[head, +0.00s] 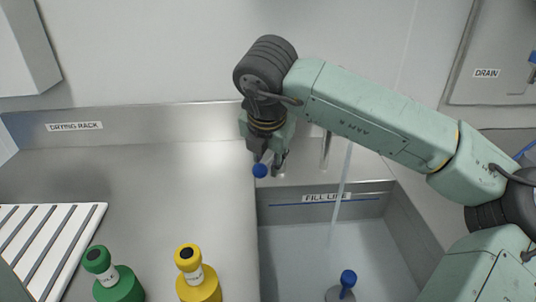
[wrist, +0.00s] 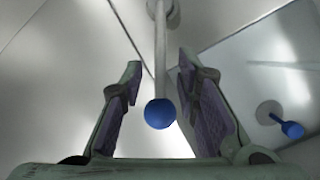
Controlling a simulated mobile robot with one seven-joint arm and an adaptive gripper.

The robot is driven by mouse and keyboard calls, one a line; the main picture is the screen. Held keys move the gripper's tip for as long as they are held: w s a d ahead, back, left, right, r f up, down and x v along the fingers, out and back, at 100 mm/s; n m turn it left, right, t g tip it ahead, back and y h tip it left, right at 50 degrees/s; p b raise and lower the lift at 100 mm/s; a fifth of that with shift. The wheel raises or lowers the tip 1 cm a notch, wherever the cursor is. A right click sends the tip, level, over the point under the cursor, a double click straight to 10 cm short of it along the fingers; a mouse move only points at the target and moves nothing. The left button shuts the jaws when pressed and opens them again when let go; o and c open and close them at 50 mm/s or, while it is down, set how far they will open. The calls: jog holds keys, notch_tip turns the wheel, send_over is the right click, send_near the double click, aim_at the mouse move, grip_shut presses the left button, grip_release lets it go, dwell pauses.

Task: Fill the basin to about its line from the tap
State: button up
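The steel basin (head: 386,240) is at the lower right of the head view, with a "FILL LINE" label (head: 325,197) and a dark line on its back wall. A thin stream of water (head: 343,175) falls into it below the tap spout (head: 326,150). I cannot tell the water level. A blue-topped stopper (head: 348,279) stands in the basin; it also shows in the wrist view (wrist: 291,129). My gripper (head: 270,160) is at the tap lever's blue knob (head: 260,171). In the wrist view, my gripper (wrist: 158,68) is open, the lever and blue knob (wrist: 160,114) between its fingers, gaps on both sides.
A green bottle (head: 118,284) and a yellow bottle (head: 200,285) stand on the steel counter (head: 180,190), left of the basin. A white slatted drying rack (head: 45,240) is at the far left. A panel labelled "DRAIN" (head: 487,73) is at upper right. The mid-counter is clear.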

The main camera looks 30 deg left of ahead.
jog(key=shift+f, duration=0.1)
jog(key=shift+c, duration=0.4)
grip_shut()
dwell(0.4)
